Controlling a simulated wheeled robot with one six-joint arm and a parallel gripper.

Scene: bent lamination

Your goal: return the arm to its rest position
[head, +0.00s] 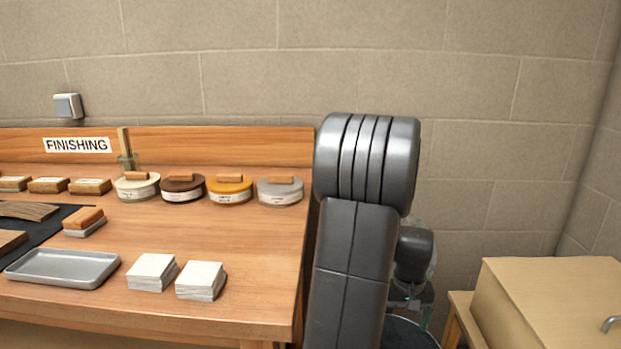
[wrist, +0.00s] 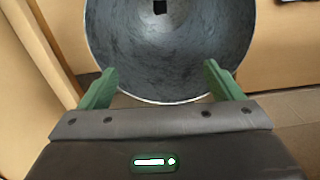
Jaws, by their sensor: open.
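My arm stands folded upright at the right end of the finishing bench in the head view, its large grey joint highest. My gripper shows in the wrist view (wrist: 160,85) with its two green fingers spread wide apart. Nothing is between the fingers. A dark grey round dish or bin (wrist: 215,60) with a square dark mark in it lies beyond the fingertips. In the head view my gripper is mostly hidden behind my arm, with only a small green bit showing low at the right.
The wooden bench (head: 220,250) holds a grey tray (head: 65,268), white stacks (head: 152,271), round tins (head: 229,190) and sanding blocks (head: 84,221). A light wooden cabinet (head: 550,290) stands at the right. Block walls (head: 480,80) rise behind.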

